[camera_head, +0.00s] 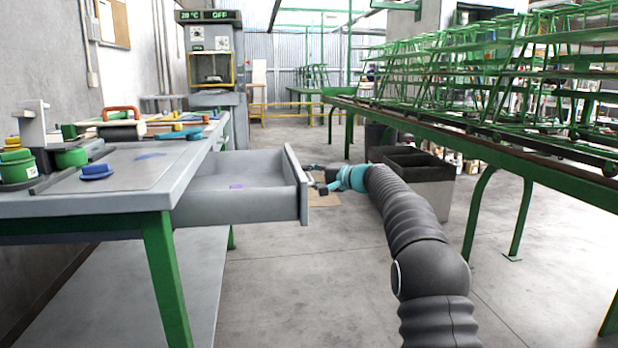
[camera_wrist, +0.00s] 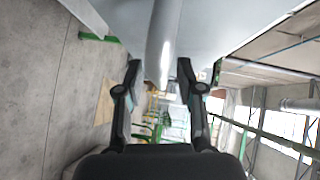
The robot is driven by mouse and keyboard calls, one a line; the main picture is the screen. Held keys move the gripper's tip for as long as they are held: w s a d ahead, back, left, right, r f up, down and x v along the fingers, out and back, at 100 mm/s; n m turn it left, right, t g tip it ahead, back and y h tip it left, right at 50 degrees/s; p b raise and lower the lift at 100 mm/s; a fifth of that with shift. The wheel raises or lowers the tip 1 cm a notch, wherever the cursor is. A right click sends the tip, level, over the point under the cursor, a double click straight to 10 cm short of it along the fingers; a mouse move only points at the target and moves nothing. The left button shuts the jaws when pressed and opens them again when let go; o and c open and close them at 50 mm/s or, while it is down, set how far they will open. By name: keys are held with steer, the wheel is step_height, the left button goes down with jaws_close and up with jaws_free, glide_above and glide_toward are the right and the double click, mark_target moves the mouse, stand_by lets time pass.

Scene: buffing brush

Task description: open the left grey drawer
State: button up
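The grey drawer (camera_head: 240,206) is slid out from the grey table with green legs, and its front panel (camera_head: 298,185) faces right. My gripper (camera_head: 317,178) is just outside that front panel. In the wrist view, the fingers of my gripper (camera_wrist: 158,72) are spread apart. A pale grey bar, which looks like the drawer handle (camera_wrist: 163,40), runs between the fingertips. A gap shows on the left side of the bar; contact on the right cannot be told. In the head view the handle is hard to make out.
The tabletop (camera_head: 130,165) holds green pots, a blue item and an orange-handled tool. A dark bin (camera_head: 425,180) stands behind my arm. Green racks (camera_head: 480,70) line the right. Floor before the drawer is clear.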

steer(key=v, duration=1.2)
step_height(320, 180, down, 11)
steer(key=s+d+g+h, duration=0.1)
steer(key=s+g+h, duration=0.1)
steer(key=s+h, duration=0.1)
steer(key=s+f+g+h, duration=0.25)
steer(key=s+f, duration=0.25)
steer(key=s, duration=0.4)
steer(key=s+d+r+n+g+h+p, duration=0.1)
steer(key=s+d+n+h+p, duration=0.2)
steer(key=s, duration=1.4)
steer(key=s+d+r+n+g+h+p, duration=0.15)
steer(key=s+h, duration=0.25)
steer(key=s, duration=1.2)
steer(key=s+r+n+t+p, duration=0.1)
steer(key=s+r+t+p, duration=0.1)
steer(key=s, duration=0.5)
steer(key=shift+s+r+t+h+p, duration=0.4)
steer(key=shift+r+t, duration=0.1)
steer(key=shift+r, duration=0.65)
